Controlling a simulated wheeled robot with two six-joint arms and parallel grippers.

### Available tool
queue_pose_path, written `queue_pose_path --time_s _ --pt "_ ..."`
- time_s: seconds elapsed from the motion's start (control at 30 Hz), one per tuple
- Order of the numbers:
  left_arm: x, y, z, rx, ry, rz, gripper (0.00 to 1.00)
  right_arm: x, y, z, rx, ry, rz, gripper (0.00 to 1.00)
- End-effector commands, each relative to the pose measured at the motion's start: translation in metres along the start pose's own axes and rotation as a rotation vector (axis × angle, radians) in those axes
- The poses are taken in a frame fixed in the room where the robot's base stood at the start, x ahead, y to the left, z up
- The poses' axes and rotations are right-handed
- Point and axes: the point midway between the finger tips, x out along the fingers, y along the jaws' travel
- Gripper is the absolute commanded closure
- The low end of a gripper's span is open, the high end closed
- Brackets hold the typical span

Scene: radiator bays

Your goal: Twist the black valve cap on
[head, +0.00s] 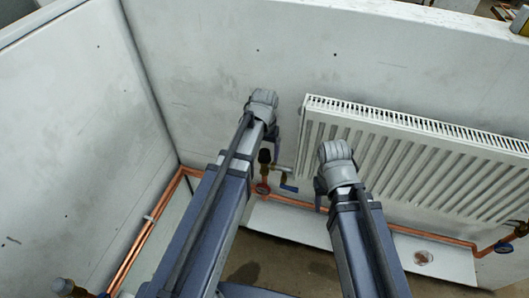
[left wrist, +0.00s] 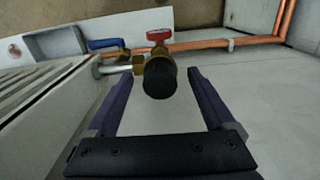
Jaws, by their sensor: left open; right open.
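The black valve cap (left wrist: 160,78) sits at the near end of a brass valve (left wrist: 150,58) in the left wrist view. How far it is screwed on I cannot tell. In the head view the cap (head: 264,156) shows left of the radiator, just below my left wrist. My left gripper (left wrist: 155,82) is open, with one dark finger on each side of the cap and visible gaps between. My right gripper (head: 319,188) hangs in front of the radiator's left end, empty as far as I see; its fingers are mostly hidden by my arm.
The white radiator (head: 420,165) hangs on the wall to the right. A red handle (left wrist: 159,35) and a blue lever (left wrist: 106,44) are close to the valve. Copper pipe (head: 145,235) runs low along the walls. Another valve (head: 503,247) is at far right.

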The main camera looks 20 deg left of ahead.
Motion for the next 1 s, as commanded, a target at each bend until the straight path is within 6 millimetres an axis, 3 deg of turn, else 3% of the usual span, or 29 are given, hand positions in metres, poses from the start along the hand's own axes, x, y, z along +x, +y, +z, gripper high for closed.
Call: queue_pose_path --time_s 0.1,0.87,1.0 --pt "-0.0007 0.0 0.0 0.0 0.0 0.0 0.14 -0.0007 0.0001 0.0 0.0 0.0 0.0 0.5" --pt "-0.0006 0.0 0.0 0.0 0.0 0.0 0.99 -0.0006 0.0001 0.0 0.0 0.0 0.0 0.5" --pt "-0.0001 0.0 0.0 0.0 0.0 0.0 1.0 -0.0001 0.0 0.0 0.0 0.0 0.0 0.5"
